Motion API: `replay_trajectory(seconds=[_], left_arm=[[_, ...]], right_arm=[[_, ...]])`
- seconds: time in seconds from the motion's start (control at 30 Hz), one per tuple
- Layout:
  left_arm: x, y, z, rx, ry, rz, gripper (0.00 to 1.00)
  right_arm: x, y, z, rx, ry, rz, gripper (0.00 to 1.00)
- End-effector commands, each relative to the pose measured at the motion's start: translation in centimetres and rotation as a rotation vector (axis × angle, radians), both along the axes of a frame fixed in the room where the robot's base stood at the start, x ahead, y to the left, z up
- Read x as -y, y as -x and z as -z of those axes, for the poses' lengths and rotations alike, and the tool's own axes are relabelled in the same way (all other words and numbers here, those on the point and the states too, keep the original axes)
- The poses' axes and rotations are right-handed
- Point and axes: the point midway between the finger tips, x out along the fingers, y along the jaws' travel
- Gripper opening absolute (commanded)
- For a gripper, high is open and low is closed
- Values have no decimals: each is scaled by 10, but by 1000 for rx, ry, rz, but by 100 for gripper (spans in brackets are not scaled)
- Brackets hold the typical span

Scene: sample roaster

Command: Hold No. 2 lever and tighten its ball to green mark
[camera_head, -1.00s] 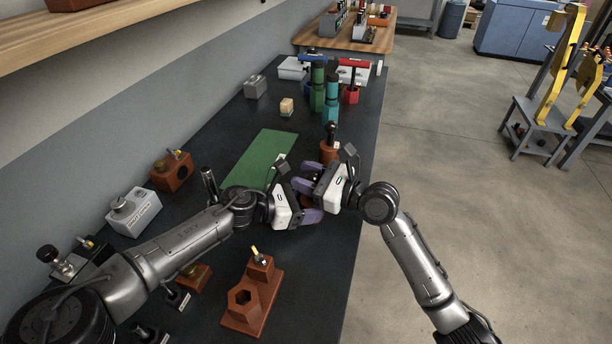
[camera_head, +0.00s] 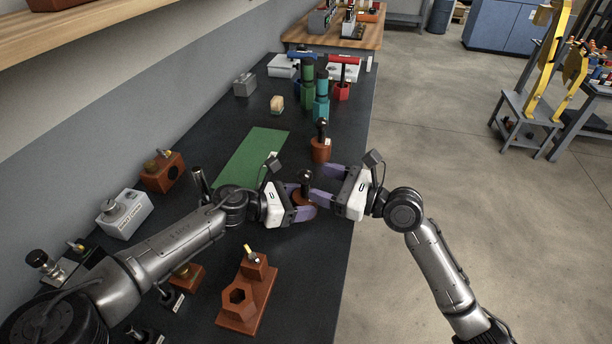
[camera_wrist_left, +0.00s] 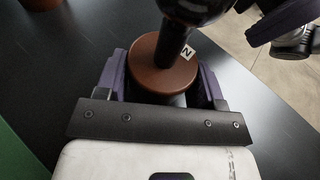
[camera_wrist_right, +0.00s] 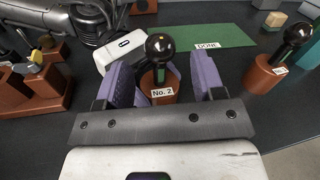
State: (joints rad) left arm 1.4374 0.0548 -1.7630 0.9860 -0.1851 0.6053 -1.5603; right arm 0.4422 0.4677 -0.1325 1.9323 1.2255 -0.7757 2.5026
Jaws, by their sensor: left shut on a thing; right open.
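The No. 2 lever has a round brown base, a dark stem and a black ball (camera_head: 305,176). Its "No. 2" label (camera_wrist_right: 162,93) faces my right wrist camera. My left gripper (camera_head: 303,204) is shut on the brown base (camera_wrist_left: 150,78), one purple finger on each side. My right gripper (camera_wrist_right: 163,82) is open. In the right wrist view its fingers stand left and right of the lever, apart from the ball (camera_wrist_right: 160,46). A green patch (camera_wrist_right: 174,74) shows on the stem below the ball. The lever stands about upright.
A second lever on a brown base (camera_head: 320,150) stands farther back. The green mat (camera_head: 254,157), marked "DONE", lies left of it. A brown hex-hole fixture (camera_head: 239,309) is at the front. Teal and green cylinders (camera_head: 321,97) stand beyond. The bench's right edge is close.

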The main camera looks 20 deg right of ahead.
Motion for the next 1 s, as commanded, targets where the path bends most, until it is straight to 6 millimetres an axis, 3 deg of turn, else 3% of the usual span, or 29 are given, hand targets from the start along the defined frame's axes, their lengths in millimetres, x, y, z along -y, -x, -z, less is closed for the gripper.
replay_trajectory(seconds=[0.2,0.4,1.0], left_arm=[[0,0,0,0,0,1,30],[0,0,0,0,0,1,30],[0,0,0,0,0,0,30]], right_arm=[[24,25,1,-2,1,0,62],[36,38,1,-1,0,0,62],[38,41,0,-1,-1,0,62]])
